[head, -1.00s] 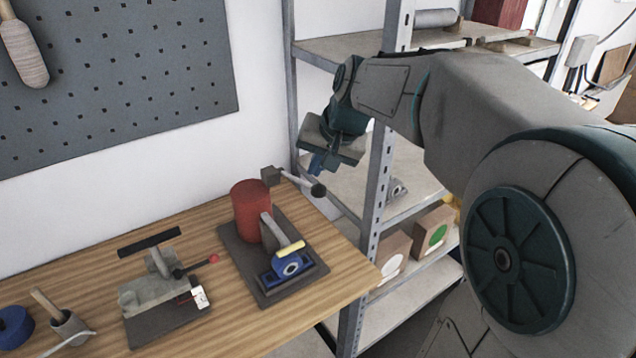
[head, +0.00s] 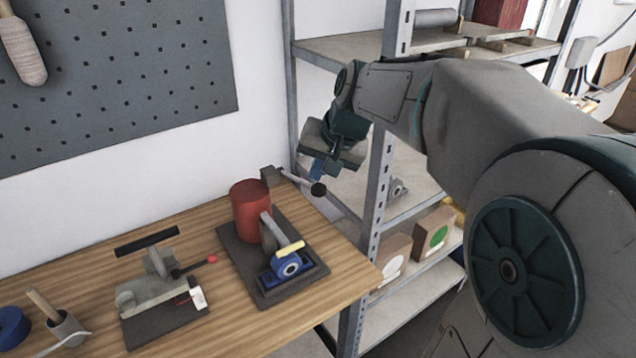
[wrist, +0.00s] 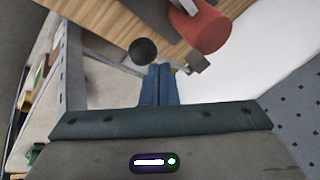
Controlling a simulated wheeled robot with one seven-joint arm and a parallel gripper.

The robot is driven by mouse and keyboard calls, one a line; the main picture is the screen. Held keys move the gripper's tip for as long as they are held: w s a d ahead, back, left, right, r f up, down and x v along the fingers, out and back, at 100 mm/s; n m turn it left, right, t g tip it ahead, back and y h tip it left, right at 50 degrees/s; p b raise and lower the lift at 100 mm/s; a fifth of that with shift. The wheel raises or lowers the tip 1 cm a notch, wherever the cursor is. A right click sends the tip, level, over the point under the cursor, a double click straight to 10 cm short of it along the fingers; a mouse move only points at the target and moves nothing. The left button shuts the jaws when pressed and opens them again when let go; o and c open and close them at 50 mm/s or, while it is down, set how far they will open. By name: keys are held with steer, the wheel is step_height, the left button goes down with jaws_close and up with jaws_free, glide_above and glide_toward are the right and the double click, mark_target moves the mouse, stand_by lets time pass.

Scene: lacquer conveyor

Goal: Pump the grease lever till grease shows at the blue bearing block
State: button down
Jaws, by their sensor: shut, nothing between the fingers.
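The grease lever (head: 297,182) runs from a grey block at the back of the bench to a black knob, beside the red cylinder (head: 250,208). The knob also shows in the wrist view (wrist: 144,51). The blue bearing block (head: 290,268) sits at the front of the same dark plate. A pale yellow strip lies just above it; I cannot tell whether this is grease. My gripper (head: 318,172) is shut and empty, its blue fingers pointing down close above the knob. In the wrist view the fingertips (wrist: 158,68) are beside the knob; I cannot tell whether they touch.
A metal shelf (head: 374,210) with cartons stands right behind my gripper, its post close by. A grey clamp-like device (head: 158,285) with a red-tipped handle is left on the bench (head: 235,320). A pegboard (head: 110,75) hangs on the wall. The bench's front is clear.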

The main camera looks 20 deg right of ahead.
step_height(320, 180, down, 6)
steer(key=s+b, duration=0.1)
steer(key=b, duration=0.4)
steer(key=shift+s+d, duration=0.3)
steer(key=shift+s, duration=0.1)
stand_by(3.8)
steer(key=shift+r, duration=0.15)
stand_by(0.4)
steer(key=shift+w+a+r+p, duration=0.1)
steer(key=shift+w+r+p, duration=0.25)
steer(key=shift+r+p, duration=0.65)
steer(key=shift+w+a+r+p, duration=0.15)
steer(key=shift+w+r+p, duration=0.25)
steer(key=shift+r+p, duration=0.65)
steer(key=shift+w+a+r+p, duration=0.1)
steer(key=shift+w+r+p, duration=0.4)
steer(key=shift+r, duration=0.8)
steer(key=shift+s, duration=0.15)
steer(key=shift+w+a+r+p, duration=0.1)
steer(key=shift+w+r+p, duration=0.15)
steer(key=shift+r+p, duration=0.5)
steer(key=shift+w+a+r+p, duration=0.1)
steer(key=shift+w+r+p, duration=0.15)
steer(key=shift+r+p, duration=0.5)
steer(key=shift+w+a+r+p, duration=0.1)
steer(key=shift+w+r+p, duration=0.15)
steer(key=shift+r+p, duration=0.5)
steer(key=shift+r, duration=0.15)
